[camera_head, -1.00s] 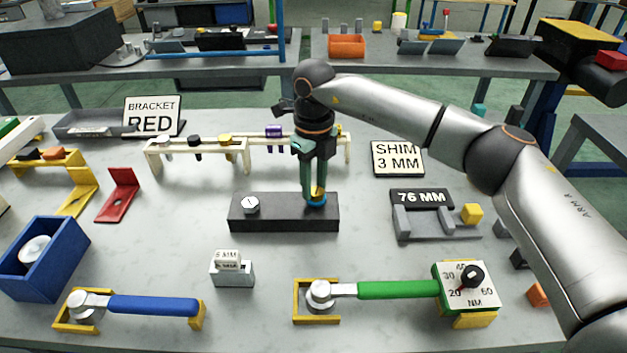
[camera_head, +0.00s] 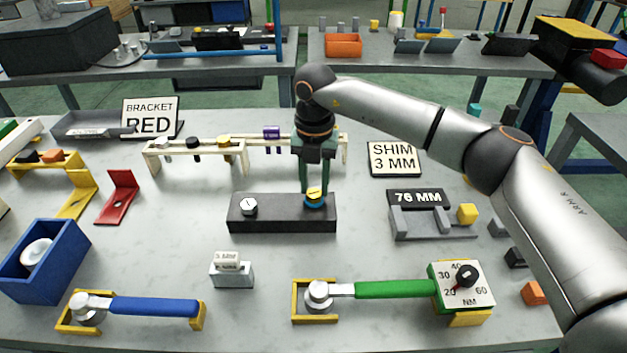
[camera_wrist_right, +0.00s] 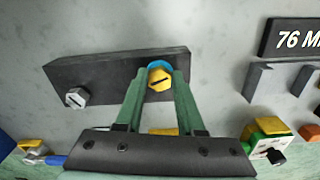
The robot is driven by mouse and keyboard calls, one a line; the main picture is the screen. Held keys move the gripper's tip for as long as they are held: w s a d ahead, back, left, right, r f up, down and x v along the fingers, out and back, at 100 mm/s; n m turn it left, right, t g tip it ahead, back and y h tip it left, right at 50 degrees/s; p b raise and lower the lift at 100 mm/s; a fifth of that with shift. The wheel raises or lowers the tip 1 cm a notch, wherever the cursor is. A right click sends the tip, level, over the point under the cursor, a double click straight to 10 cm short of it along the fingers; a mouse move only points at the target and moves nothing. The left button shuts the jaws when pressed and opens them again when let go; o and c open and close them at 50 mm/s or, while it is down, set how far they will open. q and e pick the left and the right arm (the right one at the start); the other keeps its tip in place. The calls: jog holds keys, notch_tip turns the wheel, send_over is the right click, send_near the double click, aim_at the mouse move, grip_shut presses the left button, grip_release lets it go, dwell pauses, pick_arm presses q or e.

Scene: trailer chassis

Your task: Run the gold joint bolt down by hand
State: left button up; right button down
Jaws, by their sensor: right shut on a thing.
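The gold joint bolt (camera_head: 314,193) stands upright at the right end of the dark block (camera_head: 272,225), with a blue ring under its head. In the right wrist view its slotted gold head (camera_wrist_right: 160,79) shows between the green fingers, above the blue ring (camera_wrist_right: 159,66). My right gripper (camera_head: 315,185) points down over the block and is shut on the gold bolt's head. A silver slotted bolt (camera_head: 249,206) sits at the block's left end, apart from the gripper. My left gripper is not in view.
A cream rack (camera_head: 195,147) with several coloured bolts stands behind. In front lie a blue-handled wrench (camera_head: 150,306), a green-handled torque wrench (camera_head: 395,289) with a dial, and a small grey block (camera_head: 232,275). A 76 MM fixture (camera_head: 430,226) stands to the right.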

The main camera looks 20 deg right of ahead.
jog(key=m, duration=0.4)
jog(key=shift+w+d+r+m+p, duration=0.1)
jog(key=shift+r+m+p, duration=0.2)
jog(key=shift+r+p, duration=0.1)
jog(key=m, duration=0.3)
jog(key=shift+m, duration=0.4)
jog(key=m+p, duration=0.1)
jog(key=m, duration=0.2)
jog(key=shift+s, duration=0.2)
jog(key=shift+s+m+p, duration=0.1)
jog(key=shift+m+p, duration=0.45)
jog(key=shift+m, duration=1.55)
jog(key=c, duration=0.9)
grip_release()
jog(key=o, duration=0.4)
jog(key=shift+s+f, duration=0.15)
jog(key=shift+f, duration=0.05)
